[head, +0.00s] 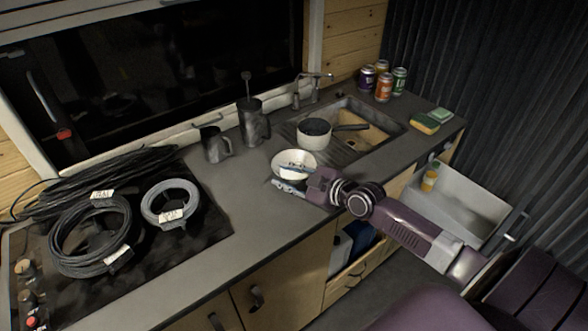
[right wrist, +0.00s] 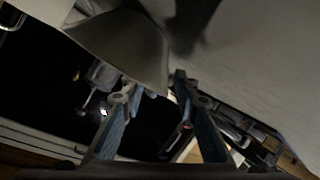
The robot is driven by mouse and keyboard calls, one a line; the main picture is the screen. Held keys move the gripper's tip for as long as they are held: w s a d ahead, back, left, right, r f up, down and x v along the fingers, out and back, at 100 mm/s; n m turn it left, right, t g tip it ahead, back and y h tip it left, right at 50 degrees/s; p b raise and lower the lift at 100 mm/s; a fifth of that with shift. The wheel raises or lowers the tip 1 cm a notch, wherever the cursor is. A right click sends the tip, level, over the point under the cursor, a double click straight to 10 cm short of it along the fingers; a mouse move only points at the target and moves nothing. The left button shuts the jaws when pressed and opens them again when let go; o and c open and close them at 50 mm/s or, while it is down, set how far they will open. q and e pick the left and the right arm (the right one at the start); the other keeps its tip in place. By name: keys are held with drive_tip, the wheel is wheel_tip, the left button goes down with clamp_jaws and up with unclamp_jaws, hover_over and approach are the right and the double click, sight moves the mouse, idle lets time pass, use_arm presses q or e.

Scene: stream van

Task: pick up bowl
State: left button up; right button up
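The white bowl (head: 292,158) stands on the grey counter in front of the saucepan. My right gripper (head: 289,178) reaches it from the right. Its fingers are apart: one shows over the bowl's near side, the other outside it, lower, near the counter's front edge. In the right wrist view the bowl (right wrist: 122,45) looks dark grey, and its edge reaches between the open fingertips (right wrist: 152,88). Whether a finger touches it, I cannot tell. My left gripper is not in view.
A saucepan (head: 314,136) sits at the sink (head: 385,122), behind the bowl. A dark mug (head: 214,146) and a tall dark pot (head: 253,124) stand left. Coiled cables (head: 90,235) cover the left end. An open drawer (head: 462,208) juts out at right.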

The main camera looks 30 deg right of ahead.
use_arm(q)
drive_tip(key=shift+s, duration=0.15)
use_arm(e)
drive_tip(key=shift+w, duration=0.1)
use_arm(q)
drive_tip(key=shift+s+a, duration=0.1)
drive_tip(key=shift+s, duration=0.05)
use_arm(e)
clamp_jaws()
drive_tip(key=shift+r, duration=0.1)
